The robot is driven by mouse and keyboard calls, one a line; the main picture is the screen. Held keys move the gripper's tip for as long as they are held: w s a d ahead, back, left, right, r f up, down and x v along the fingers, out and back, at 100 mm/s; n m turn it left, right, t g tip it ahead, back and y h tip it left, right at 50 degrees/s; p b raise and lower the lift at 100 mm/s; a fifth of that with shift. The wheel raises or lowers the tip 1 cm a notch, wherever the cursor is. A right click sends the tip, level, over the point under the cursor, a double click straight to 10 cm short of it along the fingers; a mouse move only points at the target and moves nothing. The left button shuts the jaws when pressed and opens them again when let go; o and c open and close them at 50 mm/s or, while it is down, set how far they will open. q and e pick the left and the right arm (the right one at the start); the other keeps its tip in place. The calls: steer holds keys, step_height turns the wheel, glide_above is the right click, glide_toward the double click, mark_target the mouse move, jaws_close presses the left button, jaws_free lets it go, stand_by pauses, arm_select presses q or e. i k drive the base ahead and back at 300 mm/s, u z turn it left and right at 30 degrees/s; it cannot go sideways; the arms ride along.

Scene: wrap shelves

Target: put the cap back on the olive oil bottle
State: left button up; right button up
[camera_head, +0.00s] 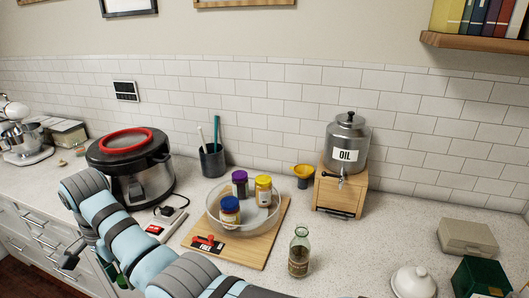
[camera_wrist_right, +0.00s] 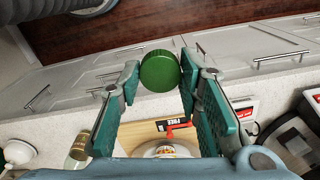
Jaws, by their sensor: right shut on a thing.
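The olive oil bottle (camera_head: 299,254) is clear glass with a label and stands upright on the counter, right of the wooden board. Its neck looks open, with no cap on it. In the right wrist view the bottle (camera_wrist_right: 78,148) shows at the lower left. The green round cap (camera_wrist_right: 160,70) is between the fingertips of my right gripper (camera_wrist_right: 161,76), which is shut on it. My right arm crosses the lower left of the head view, and the gripper is partly hidden behind it, near the counter's front edge, well left of the bottle. My left gripper is not in view.
A wooden board (camera_head: 258,252) carries a glass bowl (camera_head: 217,208) with several jars. An oil dispenser (camera_head: 347,150) on a wooden stand is behind the bottle. A white lidded dish (camera_head: 413,282) and a green box (camera_head: 480,278) stand at right. A cooker (camera_head: 130,165) stands at left.

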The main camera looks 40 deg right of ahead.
mark_target(300, 246)
steer(key=k, duration=0.4)
steer(key=z, duration=1.4)
